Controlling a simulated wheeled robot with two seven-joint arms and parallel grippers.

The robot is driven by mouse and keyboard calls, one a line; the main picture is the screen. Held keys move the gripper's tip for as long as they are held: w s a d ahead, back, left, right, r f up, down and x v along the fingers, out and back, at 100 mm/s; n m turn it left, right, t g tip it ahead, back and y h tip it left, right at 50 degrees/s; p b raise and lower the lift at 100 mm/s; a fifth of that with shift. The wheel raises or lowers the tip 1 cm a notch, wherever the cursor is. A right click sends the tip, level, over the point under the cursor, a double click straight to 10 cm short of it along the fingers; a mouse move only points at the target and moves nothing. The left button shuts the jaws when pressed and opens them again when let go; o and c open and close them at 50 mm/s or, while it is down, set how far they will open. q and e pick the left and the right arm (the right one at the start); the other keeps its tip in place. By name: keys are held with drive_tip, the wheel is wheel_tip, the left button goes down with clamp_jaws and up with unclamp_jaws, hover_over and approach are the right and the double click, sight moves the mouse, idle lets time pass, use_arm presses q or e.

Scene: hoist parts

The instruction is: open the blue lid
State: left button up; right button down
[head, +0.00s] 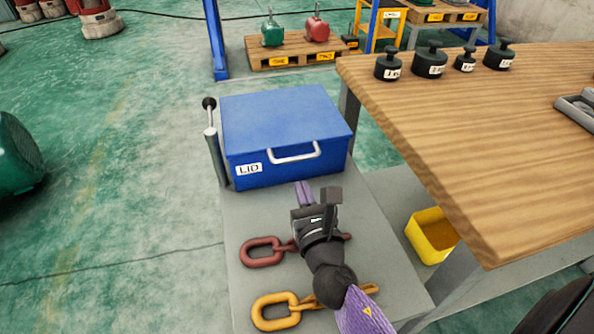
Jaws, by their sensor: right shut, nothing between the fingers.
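A blue box with a blue lid (285,112) stands on a grey surface in the middle of the head view. The lid is down and closed. A white handle (294,153) and a label reading LID (249,169) are on the box's front side. My right gripper (329,198) is just in front of the box, below the handle in the picture. It is shut and empty, and I see no contact with the handle. My left gripper is out of view.
A lever (211,140) stands left of the box. A red chain (262,251) and a yellow chain (276,311) lie near my right arm. A wooden table (480,140) with several dark weights (430,62) is at the right; a yellow bin (432,236) sits below it.

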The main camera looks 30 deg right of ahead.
drive_tip(key=shift+x, duration=2.05)
